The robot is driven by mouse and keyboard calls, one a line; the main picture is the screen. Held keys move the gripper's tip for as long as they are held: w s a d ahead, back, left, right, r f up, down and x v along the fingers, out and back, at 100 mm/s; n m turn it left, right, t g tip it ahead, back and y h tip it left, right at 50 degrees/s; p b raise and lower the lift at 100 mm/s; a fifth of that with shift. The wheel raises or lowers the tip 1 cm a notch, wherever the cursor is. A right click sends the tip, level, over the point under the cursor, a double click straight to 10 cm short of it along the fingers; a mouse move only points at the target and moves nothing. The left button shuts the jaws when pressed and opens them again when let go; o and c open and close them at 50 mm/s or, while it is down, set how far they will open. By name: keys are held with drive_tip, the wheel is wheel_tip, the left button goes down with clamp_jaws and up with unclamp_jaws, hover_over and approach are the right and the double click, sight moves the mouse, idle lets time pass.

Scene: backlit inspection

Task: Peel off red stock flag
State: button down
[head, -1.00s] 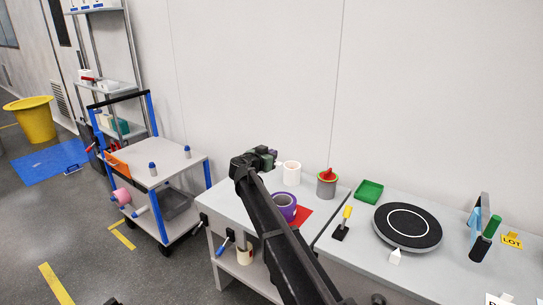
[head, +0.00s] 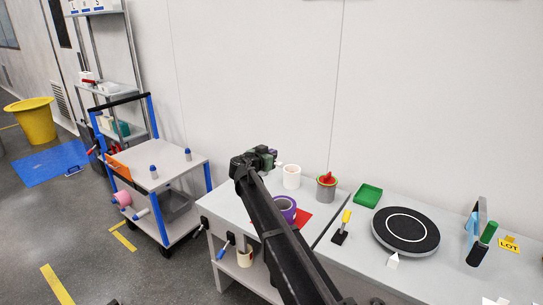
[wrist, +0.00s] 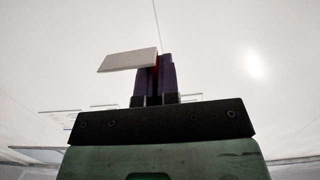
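My gripper (wrist: 155,85) has its two dark purple fingers close together in the wrist view, with a sliver of red, seemingly the red stock flag (wrist: 155,70), between them. A pale flat piece juts left from the fingertips; it appears to belong to the held thing, but I cannot tell for sure. In the head view my gripper (head: 265,157) is raised above the far left part of the bench, and a small pale bit shows beside its tip. The flag's red part is mostly hidden by the fingers.
The bench (head: 340,262) carries a white cup (head: 291,177), a grey can (head: 325,188), a purple roll (head: 284,208) on a red sheet, a green tray (head: 367,194) and a black turntable (head: 405,231). A cart (head: 165,174) and shelf rack (head: 108,90) stand left.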

drive_tip(key=shift+r+p, duration=1.25)
drive_tip(key=shift+r, duration=0.15)
